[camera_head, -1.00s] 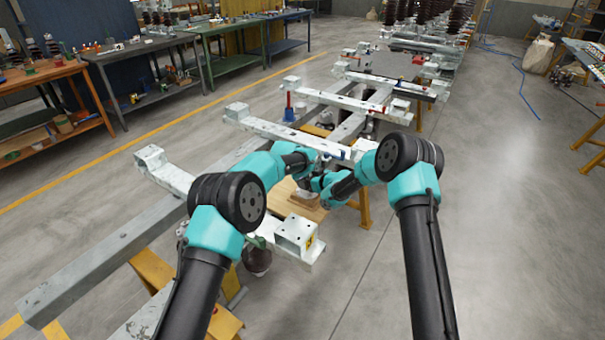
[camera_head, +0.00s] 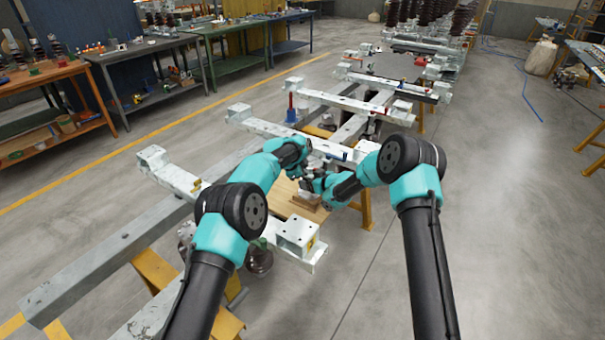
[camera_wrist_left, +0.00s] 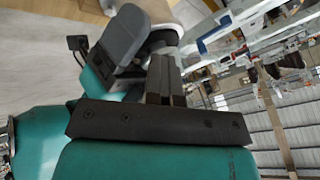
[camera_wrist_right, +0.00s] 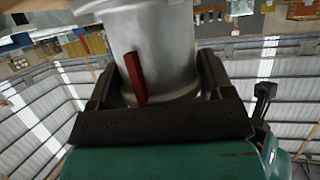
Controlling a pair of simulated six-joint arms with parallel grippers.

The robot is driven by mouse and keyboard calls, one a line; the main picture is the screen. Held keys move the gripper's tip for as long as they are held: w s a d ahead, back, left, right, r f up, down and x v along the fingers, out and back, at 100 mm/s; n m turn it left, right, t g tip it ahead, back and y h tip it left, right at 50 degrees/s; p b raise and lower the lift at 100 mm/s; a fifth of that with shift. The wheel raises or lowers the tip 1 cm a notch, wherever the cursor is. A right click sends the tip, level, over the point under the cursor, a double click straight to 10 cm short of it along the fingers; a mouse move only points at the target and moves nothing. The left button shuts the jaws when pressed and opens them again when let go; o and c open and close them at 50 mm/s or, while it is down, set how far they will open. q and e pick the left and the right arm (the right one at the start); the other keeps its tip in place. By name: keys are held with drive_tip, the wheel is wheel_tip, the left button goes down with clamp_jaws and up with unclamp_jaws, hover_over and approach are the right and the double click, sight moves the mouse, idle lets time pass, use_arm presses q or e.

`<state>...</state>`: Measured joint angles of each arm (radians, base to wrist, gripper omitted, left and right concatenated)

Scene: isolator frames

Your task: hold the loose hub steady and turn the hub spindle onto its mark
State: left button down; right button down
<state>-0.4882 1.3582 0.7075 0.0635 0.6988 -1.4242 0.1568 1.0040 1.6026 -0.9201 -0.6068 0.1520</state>
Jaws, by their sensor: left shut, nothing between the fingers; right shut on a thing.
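My right gripper (camera_wrist_right: 156,72) is shut on a silver metal cylinder, which I take to be the hub (camera_wrist_right: 168,40); one finger lies on each side of it. A red bar (camera_wrist_right: 134,78) runs along the cylinder's side between the fingers. In the head view my right gripper (camera_head: 316,184) is small, over a wooden board among the frames. My left gripper (camera_wrist_left: 167,62) is shut and empty; its two fingers lie close together. It is near my right gripper, apart from the hub as far as I can tell. The spindle and its mark cannot be told apart clearly.
White frame crossbars (camera_head: 290,134) on long grey beams surround the work spot. A white block with holes (camera_head: 297,232) stands at the near bar end, and the wooden board (camera_head: 285,205) lies just left of my right gripper. Open floor (camera_head: 480,220) is on the right.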

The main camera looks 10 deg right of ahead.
use_arm(q)
drive_tip(key=shift+w+a, duration=0.35)
drive_tip(key=shift+w, duration=0.15)
drive_tip(key=shift+s+d, duration=0.1)
drive_tip(key=shift+d, duration=0.1)
drive_tip(key=shift+r, duration=0.1)
drive_tip(key=a+r, duration=0.6)
drive_tip(key=r, duration=0.2)
drive_tip(key=shift+w+a, duration=0.15)
drive_tip(key=shift+w, duration=0.25)
